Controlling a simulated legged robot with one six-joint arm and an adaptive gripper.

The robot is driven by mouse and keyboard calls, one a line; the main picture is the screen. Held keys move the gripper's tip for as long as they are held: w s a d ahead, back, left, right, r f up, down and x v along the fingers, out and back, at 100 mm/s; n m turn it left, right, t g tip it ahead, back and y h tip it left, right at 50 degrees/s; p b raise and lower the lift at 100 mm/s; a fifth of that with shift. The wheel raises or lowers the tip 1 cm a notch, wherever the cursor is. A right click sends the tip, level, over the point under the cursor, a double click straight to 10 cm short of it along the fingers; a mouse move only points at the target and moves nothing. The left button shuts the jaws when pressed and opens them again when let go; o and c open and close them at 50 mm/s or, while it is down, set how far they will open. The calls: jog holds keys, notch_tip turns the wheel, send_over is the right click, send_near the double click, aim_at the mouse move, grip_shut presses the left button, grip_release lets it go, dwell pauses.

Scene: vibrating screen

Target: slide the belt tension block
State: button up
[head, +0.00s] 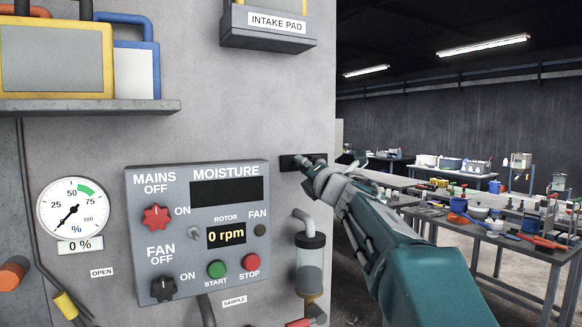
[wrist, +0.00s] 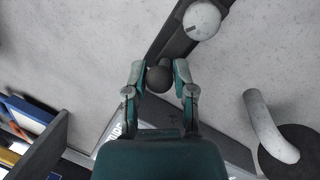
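A dark rail (wrist: 158,48) runs diagonally on the pale wall in the wrist view. A dark round ball knob (wrist: 158,79) stands out from it; I take this to be the tension block's handle, though no label shows. My gripper (wrist: 158,72) has one finger on each side of the knob, very close to it. I cannot tell whether both fingers press on it. In the head view my gripper (head: 308,161) is at the dark rail plate (head: 289,163), right of the control panel, and hides most of the rail and the knob.
A white round piece (wrist: 202,20) sits at the rail's upper end. The control panel (head: 198,230) is left of my gripper. A clear cylinder with a bent pipe (head: 310,262) is below it. Cluttered workbenches (head: 490,230) stand farther off at the right.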

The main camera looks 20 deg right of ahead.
jog(key=o, duration=0.3)
jog(key=shift+w+f, duration=0.1)
jog(key=shift+f, duration=0.1)
jog(key=shift+r, duration=0.1)
jog(key=v, duration=0.6)
jog(key=shift+r, duration=0.1)
dwell(0.4)
